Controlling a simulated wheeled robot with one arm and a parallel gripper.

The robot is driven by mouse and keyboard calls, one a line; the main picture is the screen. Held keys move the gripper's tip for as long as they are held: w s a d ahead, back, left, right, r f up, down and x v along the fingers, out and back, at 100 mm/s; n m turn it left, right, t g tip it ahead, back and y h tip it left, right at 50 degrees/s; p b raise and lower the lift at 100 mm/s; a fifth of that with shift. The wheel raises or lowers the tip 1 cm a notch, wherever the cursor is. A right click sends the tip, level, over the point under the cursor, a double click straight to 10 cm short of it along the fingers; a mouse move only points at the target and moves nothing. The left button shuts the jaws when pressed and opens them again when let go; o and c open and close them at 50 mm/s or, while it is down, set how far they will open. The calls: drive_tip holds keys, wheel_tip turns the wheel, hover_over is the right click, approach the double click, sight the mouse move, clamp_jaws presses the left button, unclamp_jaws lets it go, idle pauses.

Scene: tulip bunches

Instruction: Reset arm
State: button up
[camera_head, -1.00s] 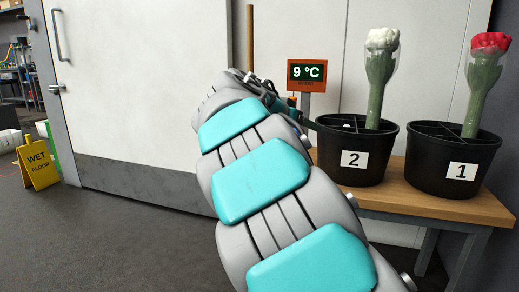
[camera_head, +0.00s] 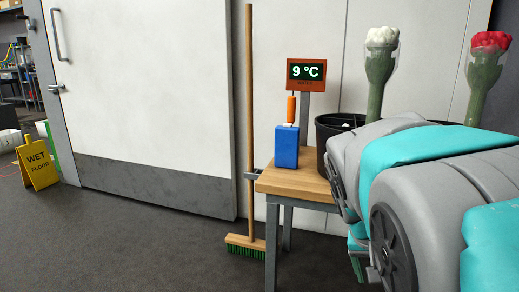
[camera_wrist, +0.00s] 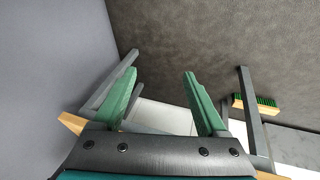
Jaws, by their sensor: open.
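Beyond the fingers the wrist view shows dark floor, a grey wall, table parts and the green-bristled broom head (camera_wrist: 257,105). In the head view a bunch of white tulips (camera_head: 381,65) and a bunch of red tulips (camera_head: 487,70) stand upright. A black bucket (camera_head: 326,132) is mostly hidden by my arm, as are the red bunch's lower parts.
A wooden table (camera_head: 290,183) holds a blue block-shaped item (camera_head: 285,147), an orange-handled item (camera_head: 291,108) and a 9 °C display (camera_head: 306,73). A broom (camera_head: 249,120) leans beside it. A yellow wet-floor sign (camera_head: 38,165) stands left. The floor between is clear.

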drive_tip(key=s+a+f+n+g+y, duration=0.1)
drive_tip(key=s+a+f, duration=0.25)
drive_tip(key=s, duration=0.25)
drive_tip(key=s+a+f+n+g+y, duration=0.1)
drive_tip(key=s+a+f+n+y, duration=0.1)
drive_tip(key=s+f, duration=0.35)
drive_tip(key=s+a+f+n+g+y, duration=0.1)
drive_tip(key=s+a+f, duration=0.1)
drive_tip(key=s, duration=0.6)
wheel_tip(320, 180, up, 14)
drive_tip(key=p, duration=1.4)
drive_tip(key=shift+s+a+g, duration=0.15)
drive_tip(key=shift+a+g, duration=0.05)
drive_tip(key=shift+g, duration=0.1)
